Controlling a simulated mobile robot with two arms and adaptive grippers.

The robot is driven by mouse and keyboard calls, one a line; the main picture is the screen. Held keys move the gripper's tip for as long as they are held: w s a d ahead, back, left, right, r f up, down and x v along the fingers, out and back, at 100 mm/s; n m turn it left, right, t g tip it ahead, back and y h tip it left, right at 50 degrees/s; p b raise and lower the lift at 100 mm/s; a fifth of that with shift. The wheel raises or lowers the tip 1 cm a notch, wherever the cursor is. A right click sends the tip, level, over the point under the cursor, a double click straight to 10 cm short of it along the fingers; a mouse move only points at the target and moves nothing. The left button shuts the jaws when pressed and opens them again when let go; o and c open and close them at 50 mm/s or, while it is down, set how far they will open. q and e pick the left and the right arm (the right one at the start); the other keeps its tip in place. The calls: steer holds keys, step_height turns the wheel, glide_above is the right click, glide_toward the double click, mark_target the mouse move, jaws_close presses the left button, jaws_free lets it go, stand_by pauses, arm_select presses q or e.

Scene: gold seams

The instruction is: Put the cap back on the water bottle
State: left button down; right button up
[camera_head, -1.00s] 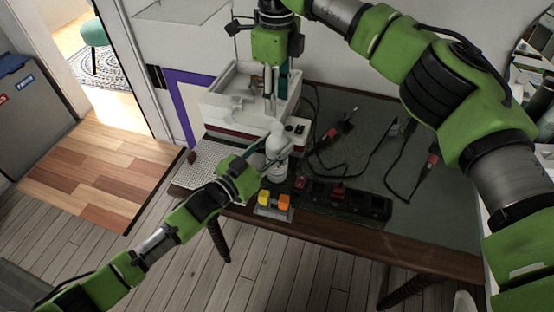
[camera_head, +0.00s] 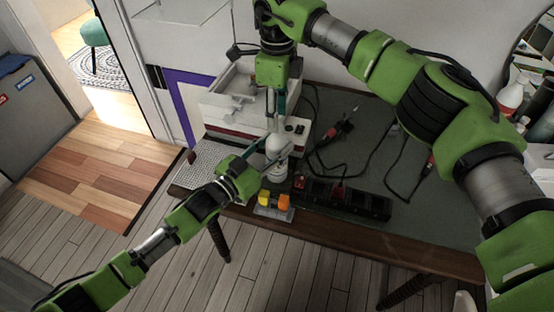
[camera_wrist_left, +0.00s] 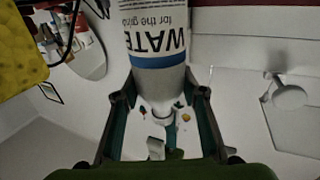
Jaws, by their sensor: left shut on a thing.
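The white water bottle (camera_head: 277,168) stands upright at the front of the table. My left gripper (camera_head: 262,150) is shut on its upper part from the left. In the left wrist view the bottle (camera_wrist_left: 155,45) shows upside down, with the "WATER" label and blue band, and the gripper's fingers (camera_wrist_left: 163,112) lie on either side of its narrowing end. My right gripper (camera_head: 276,108) points down just above the bottle top. Whether it is open or shut, and whether it holds the cap, I cannot tell. I cannot make out the cap in either view.
A white and red machine (camera_head: 235,108) stands close behind the bottle. A small stand with yellow and orange blocks (camera_head: 273,202) is in front. A black power strip (camera_head: 345,199) and cables lie to the right. The dark table (camera_head: 430,235) is bare at front right.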

steer(key=shift+f, duration=1.4)
steer(key=shift+c, duration=0.5)
jaws_close()
steer(key=shift+o, duration=1.2)
jaws_free()
steer(key=shift+r, duration=0.1)
step_height(320, 180, up, 12)
